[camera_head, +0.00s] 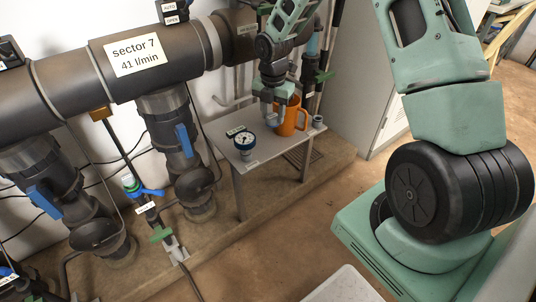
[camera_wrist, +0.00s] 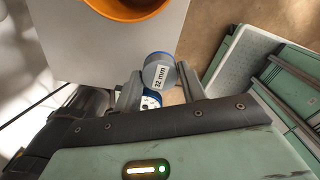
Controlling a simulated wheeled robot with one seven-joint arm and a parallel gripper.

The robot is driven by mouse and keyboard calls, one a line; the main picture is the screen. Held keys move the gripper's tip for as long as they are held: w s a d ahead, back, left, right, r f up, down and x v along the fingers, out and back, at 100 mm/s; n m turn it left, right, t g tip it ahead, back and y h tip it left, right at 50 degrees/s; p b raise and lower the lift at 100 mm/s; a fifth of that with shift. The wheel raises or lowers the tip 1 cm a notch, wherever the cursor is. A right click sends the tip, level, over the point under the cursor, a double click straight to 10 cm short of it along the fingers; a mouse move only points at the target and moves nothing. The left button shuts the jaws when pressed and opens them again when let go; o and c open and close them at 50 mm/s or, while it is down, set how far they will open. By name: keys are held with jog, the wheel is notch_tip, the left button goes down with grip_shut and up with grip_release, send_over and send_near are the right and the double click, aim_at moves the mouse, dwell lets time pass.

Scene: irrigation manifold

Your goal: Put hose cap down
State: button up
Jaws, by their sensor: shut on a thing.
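The hose cap (camera_wrist: 160,73) is a round grey-blue piece labelled "32 mm". In the wrist view it sits between the two fingers of my gripper (camera_wrist: 158,90), which is shut on it. In the head view my gripper (camera_head: 272,108) points down over the small grey table (camera_head: 262,150), beside the orange mug. The cap is too small and covered there to make out clearly. I cannot tell whether it touches the tabletop.
The orange mug (camera_head: 290,117) stands close to my gripper. A small grey fitting (camera_head: 318,121) stands at the right edge. Large dark pipes (camera_head: 150,55) run behind.

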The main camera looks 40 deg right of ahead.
jog(key=shift+w+f+n, duration=0.2)
jog(key=shift+f+n, duration=0.1)
jog(key=shift+f, duration=0.3)
notch_tip(320, 180, down, 9)
jog(key=b, duration=0.3)
jog(key=shift+f, duration=0.15)
jog(key=o, duration=1.2)
